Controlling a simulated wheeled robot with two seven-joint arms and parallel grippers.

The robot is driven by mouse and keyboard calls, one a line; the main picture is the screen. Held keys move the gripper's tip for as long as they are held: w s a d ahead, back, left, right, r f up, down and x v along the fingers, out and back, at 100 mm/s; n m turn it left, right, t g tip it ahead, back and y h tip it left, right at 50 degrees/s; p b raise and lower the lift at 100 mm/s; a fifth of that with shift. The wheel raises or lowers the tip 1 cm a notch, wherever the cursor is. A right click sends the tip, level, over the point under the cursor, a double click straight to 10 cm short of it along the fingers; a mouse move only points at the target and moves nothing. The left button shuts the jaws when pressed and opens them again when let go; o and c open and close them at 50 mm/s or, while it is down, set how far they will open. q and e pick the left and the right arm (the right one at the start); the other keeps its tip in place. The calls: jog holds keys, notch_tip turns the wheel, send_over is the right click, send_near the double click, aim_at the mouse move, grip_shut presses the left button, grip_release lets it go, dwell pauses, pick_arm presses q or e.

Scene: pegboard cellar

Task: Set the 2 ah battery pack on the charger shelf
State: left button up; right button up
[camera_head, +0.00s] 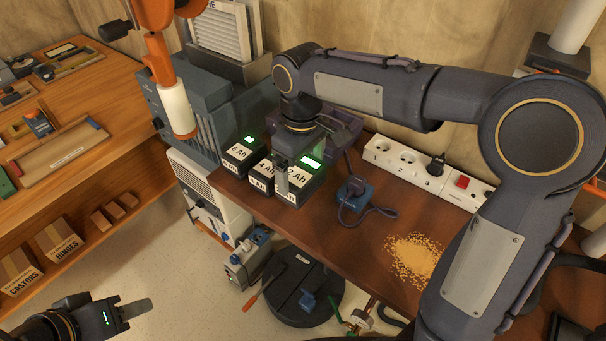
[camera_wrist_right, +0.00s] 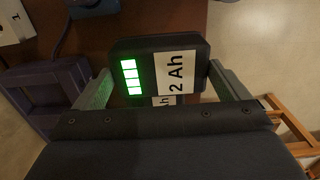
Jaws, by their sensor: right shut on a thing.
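The 2 Ah battery pack (camera_head: 313,178) is a dark block with a white label and green lights, at the right end of a row of packs on the brown bench. My right gripper (camera_head: 294,172) reaches down over it and is shut on it. In the right wrist view the 2 Ah pack (camera_wrist_right: 185,70) sits between the two fingers. I cannot tell whether it is clear of the bench. My left gripper (camera_head: 128,310) is low at the bottom left, over the floor; its finger opening is unclear. I cannot make out a charger shelf for certain.
The 4 Ah pack (camera_head: 261,178) and the 6 Ah pack (camera_head: 240,154) stand close on the left. A purple bin (camera_head: 343,128) is behind. A blue plug device (camera_head: 354,194), a power strip (camera_head: 430,172) and sawdust (camera_head: 414,257) lie to the right.

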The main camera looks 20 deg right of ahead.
aim_at(303, 176)
jog(key=shift+w+d+f, duration=0.25)
jog(key=shift+w+f, duration=0.2)
jog(key=shift+f, duration=0.1)
jog(key=shift+w+d+f, duration=0.1)
jog(key=shift+w+f, duration=0.1)
jog(key=shift+f, duration=0.8)
jog(key=shift+w+d+f, duration=0.1)
jog(key=shift+w+f, duration=0.05)
jog(key=shift+f, duration=0.85)
jog(key=shift+f, duration=0.2)
jog(key=o, duration=0.6)
notch_tip(303, 176, up, 12)
jog(key=shift+r+p, duration=0.2)
jog(key=shift+p, duration=0.3)
jog(key=s+d+f+m+t+y, duration=0.25)
jog(key=s+d+m, duration=0.4)
jog(key=s, duration=0.65)
jog(key=s+f+m+t, duration=0.1)
jog(key=s+f, duration=0.1)
jog(key=s, duration=0.1)
jog(key=s+f+m+t+y, duration=0.1)
jog(key=s+f, duration=0.1)
jog(key=s, duration=0.1)
jog(key=s+d+f+m+t, duration=0.1)
jog(key=s+f, duration=0.1)
jog(key=s, duration=0.1)
